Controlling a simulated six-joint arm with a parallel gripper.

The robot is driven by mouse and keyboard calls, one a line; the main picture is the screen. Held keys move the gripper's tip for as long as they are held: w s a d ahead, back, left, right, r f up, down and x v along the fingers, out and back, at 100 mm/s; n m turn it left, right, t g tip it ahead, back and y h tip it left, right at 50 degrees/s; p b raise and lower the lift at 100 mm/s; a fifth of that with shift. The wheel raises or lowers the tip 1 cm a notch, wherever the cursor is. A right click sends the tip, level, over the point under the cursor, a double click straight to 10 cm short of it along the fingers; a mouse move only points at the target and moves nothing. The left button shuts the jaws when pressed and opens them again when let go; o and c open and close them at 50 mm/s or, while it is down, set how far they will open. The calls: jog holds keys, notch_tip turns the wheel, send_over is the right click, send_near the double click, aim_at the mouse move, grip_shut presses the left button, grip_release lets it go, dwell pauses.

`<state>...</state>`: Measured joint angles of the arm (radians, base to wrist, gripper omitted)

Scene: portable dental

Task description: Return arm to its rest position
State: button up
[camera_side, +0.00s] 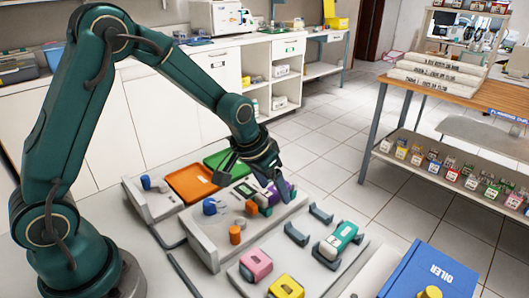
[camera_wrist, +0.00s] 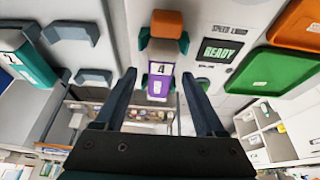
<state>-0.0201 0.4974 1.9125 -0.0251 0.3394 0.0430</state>
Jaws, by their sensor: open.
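My gripper (camera_side: 254,183) is open, with its fingers pointing down over the grey device (camera_side: 205,245) in the side view. In the wrist view its two fingers (camera_wrist: 157,78) are spread apart. A purple and white block marked 4 (camera_wrist: 161,82) shows between them, beside an orange and teal part (camera_wrist: 165,25). I cannot tell whether the fingers touch the block. In the side view the purple piece (camera_side: 273,193) is at the device's right end, partly hidden by my gripper. The device's display reads READY (camera_wrist: 218,53).
An orange tray (camera_side: 190,183) and a green tray (camera_side: 222,158) lie behind the device. Pink (camera_side: 256,264), yellow (camera_side: 286,288) and teal-white (camera_side: 338,240) pieces are in front and right. A blue OILER box (camera_side: 430,274) stands at the right. A wooden shelf unit (camera_side: 440,82) is farther right.

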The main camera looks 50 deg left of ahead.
jog(key=v, duration=0.5)
jog(key=s+r+t, duration=0.3)
jog(key=s+r, duration=0.4)
jog(key=r, duration=0.3)
jog(key=s+f+g, duration=0.1)
jog(key=s+f, duration=0.1)
jog(key=s, duration=0.9)
jog(key=shift+s+d+f+g, duration=0.15)
jog(key=shift+d+f+g, duration=0.1)
jog(key=shift+f+g, duration=0.15)
